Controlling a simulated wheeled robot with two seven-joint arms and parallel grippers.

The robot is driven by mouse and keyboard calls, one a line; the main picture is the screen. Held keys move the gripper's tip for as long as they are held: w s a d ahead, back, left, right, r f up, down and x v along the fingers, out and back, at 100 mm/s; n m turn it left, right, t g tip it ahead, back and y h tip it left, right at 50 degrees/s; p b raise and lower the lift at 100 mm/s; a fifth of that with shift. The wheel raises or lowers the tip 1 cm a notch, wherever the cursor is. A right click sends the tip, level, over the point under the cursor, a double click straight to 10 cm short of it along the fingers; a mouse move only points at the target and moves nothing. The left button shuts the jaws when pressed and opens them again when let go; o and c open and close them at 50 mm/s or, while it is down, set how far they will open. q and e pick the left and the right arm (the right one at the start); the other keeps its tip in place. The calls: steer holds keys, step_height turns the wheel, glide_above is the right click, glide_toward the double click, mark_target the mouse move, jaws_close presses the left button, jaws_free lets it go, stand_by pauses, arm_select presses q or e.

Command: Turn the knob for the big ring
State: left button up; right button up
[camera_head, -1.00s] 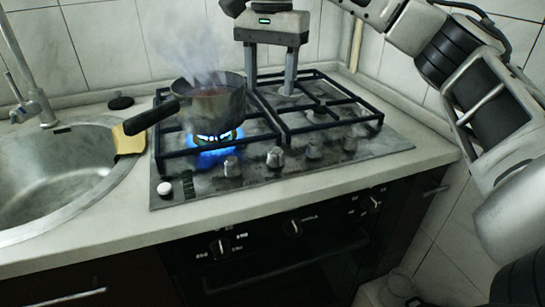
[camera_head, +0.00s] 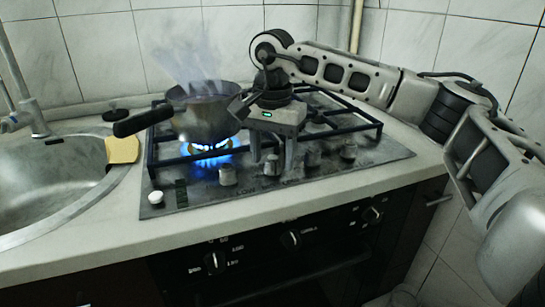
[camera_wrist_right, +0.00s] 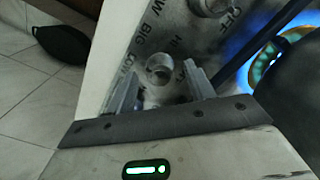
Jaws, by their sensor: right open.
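The stove knob (camera_head: 271,167) is a small metal knob on the front strip of the hob. My right gripper (camera_head: 272,160) points down at it, with its fingers open on either side. In the right wrist view the knob (camera_wrist_right: 160,69) shows between the two fingers, with a gap to each, so it is not gripped. The printed word BIG lies close by it, and another knob (camera_wrist_right: 211,5) is near the word OFF. My left gripper is not in view.
A smoking pot (camera_head: 205,112) with a dark handle sits over a lit blue burner (camera_head: 209,148), left of my gripper. Other knobs (camera_head: 228,175) line the hob front. The oven (camera_head: 290,260) is below, and a sink (camera_head: 50,175) is at left.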

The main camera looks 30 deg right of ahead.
steer(key=shift+f, duration=0.25)
steer(key=c, duration=1)
